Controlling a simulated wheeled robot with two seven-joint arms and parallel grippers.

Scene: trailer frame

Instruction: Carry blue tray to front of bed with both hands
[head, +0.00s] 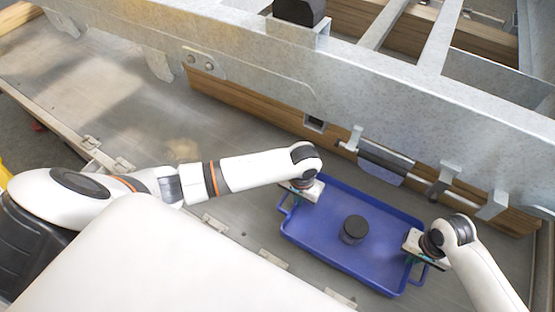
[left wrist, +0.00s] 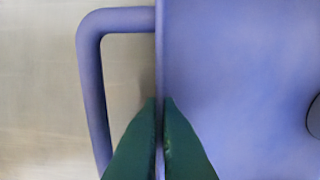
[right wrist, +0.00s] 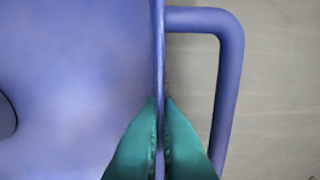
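The blue tray (head: 320,234) has a loop handle at each short end and holds a black round object (head: 354,229) near its middle. My left gripper (head: 301,190) is at the tray's left end. In the left wrist view its green fingers (left wrist: 160,125) are closed on the tray's side wall (left wrist: 158,60), beside the handle (left wrist: 92,85). My right gripper (head: 425,255) is at the right end. In the right wrist view its green fingers (right wrist: 161,125) pinch the opposite wall (right wrist: 160,60), beside the other handle (right wrist: 232,80). Whether the tray touches the surface below is unclear.
A grey metal trailer frame (head: 330,62) with a wooden beam (head: 260,108) runs diagonally behind the tray. Brackets and a rod (head: 385,155) stick out close to the tray's far side. The grey flat surface (head: 120,95) at the left is largely clear.

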